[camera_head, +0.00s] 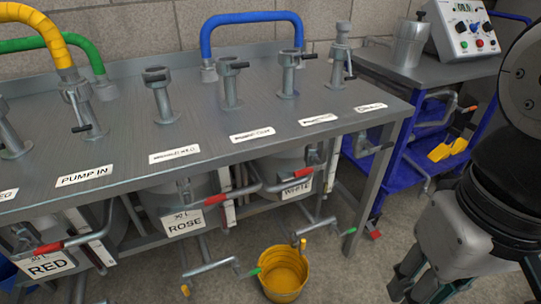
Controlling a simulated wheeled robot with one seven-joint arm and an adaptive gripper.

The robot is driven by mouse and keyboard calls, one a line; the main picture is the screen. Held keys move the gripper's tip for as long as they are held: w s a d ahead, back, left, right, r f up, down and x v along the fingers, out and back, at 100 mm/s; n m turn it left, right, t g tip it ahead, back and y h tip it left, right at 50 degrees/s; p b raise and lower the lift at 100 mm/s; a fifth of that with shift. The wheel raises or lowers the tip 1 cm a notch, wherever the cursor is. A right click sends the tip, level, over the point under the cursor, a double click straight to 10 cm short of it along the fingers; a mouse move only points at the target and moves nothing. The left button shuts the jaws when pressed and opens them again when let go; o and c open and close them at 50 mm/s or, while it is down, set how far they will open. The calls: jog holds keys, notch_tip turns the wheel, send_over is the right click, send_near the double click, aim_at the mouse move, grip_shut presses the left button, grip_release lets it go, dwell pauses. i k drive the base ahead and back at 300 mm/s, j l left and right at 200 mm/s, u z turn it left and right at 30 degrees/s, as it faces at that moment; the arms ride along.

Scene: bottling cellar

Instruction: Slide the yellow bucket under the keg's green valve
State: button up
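The yellow bucket (285,278) stands upright on the floor in front of the steel bench, low in the middle of the head view. A valve with a green-tipped handle (249,273) is on the pipe below the ROSE keg (185,215), just left of the bucket. I cannot tell whether the handle touches the bucket. Another pipe end (300,243) shows at the bucket's back rim. My gripper (412,286) hangs at the lower right, apart from the bucket and to its right. Its fingers are partly cut off by the frame edge, so their opening is unclear.
The steel bench (115,140) carries several taps and hoses. Below it are the RED keg (45,265) and WHITE keg (285,170), with red-handled levers (275,187). A bench leg (357,205) stands right of the bucket. A blue cart (430,160) stands behind. Floor (345,275) between bucket and gripper is clear.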

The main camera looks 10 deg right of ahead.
aim_at(283, 275)
jog(key=k+j, duration=0.1)
jog(key=j, duration=1.05)
jog(key=k+j, duration=0.15)
jog(key=j, duration=0.4)
jog(key=z, duration=0.05)
